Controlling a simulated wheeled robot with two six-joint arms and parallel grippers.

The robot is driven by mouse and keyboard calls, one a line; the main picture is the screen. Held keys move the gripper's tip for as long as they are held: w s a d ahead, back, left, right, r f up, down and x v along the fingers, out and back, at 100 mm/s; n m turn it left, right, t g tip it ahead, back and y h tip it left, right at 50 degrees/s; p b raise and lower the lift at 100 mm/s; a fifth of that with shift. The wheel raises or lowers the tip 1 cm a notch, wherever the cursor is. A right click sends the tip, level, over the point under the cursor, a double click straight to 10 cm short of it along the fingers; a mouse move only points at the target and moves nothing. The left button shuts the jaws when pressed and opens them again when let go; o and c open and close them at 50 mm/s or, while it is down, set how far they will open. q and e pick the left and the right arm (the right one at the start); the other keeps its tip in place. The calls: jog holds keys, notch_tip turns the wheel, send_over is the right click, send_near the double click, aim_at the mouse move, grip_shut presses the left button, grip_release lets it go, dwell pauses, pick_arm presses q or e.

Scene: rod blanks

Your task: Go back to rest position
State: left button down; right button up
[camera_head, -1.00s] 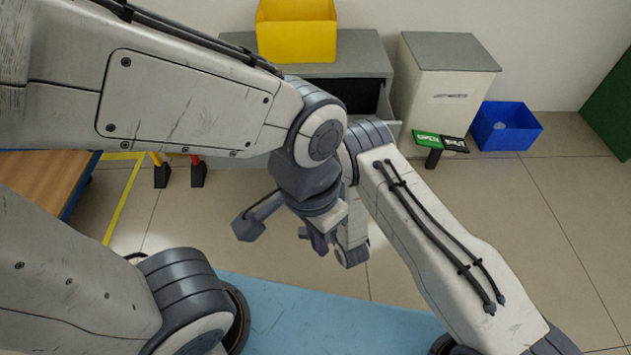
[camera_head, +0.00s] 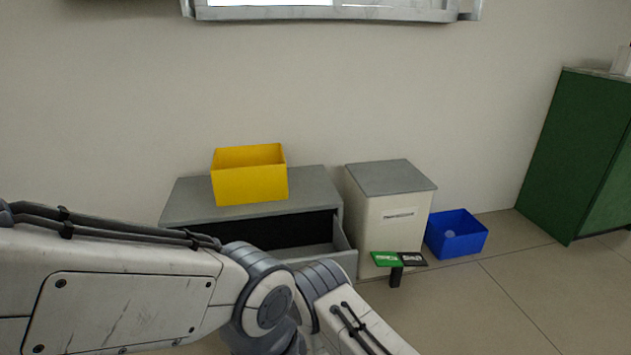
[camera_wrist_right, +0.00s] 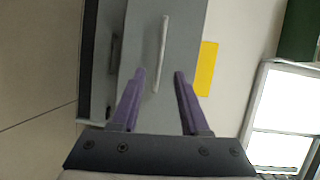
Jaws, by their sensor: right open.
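My right gripper (camera_wrist_right: 160,75) shows in the right wrist view with its two purple fingers spread apart and nothing between them. It faces a grey surface (camera_wrist_right: 185,25) with a pale bar handle (camera_wrist_right: 163,50), which lies beyond the fingertips. In the head view, links of my arms cross the lower left and bottom centre, but no gripper shows there. My left gripper is out of view.
A grey cabinet (camera_head: 313,185) with an open drawer (camera_head: 310,255) bears a yellow box (camera_head: 250,185). Beside it stand a white bin (camera_head: 385,225), a green-and-black sign (camera_head: 388,258) and a blue box (camera_head: 457,238). A green cabinet (camera_head: 560,150) is at right.

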notch_tip(320, 180, up, 15)
jog(key=a+n+g+h+p, duration=0.1)
jog(key=n+g+h+p, duration=0.25)
jog(key=n+g, duration=0.3)
jog(key=s+d+r+n+g+h+p, duration=0.25)
jog(key=s+d+r+n+g, duration=0.2)
jog(key=s+d+r, duration=0.6)
jog(key=s+d+r+n+g+h+p, duration=0.1)
jog(key=s+d+r+n+g+h, duration=0.35)
jog(key=s, duration=1.05)
notch_tip(320, 180, up, 39)
jog(key=d+n+t+y+p, duration=0.1)
jog(key=n+p, duration=0.1)
jog(key=p, duration=3.6)
jog(key=shift+s+d, duration=0.15)
jog(key=shift+d, duration=0.15)
jog(key=shift+f+t, duration=0.1)
jog(key=shift+t, duration=0.15)
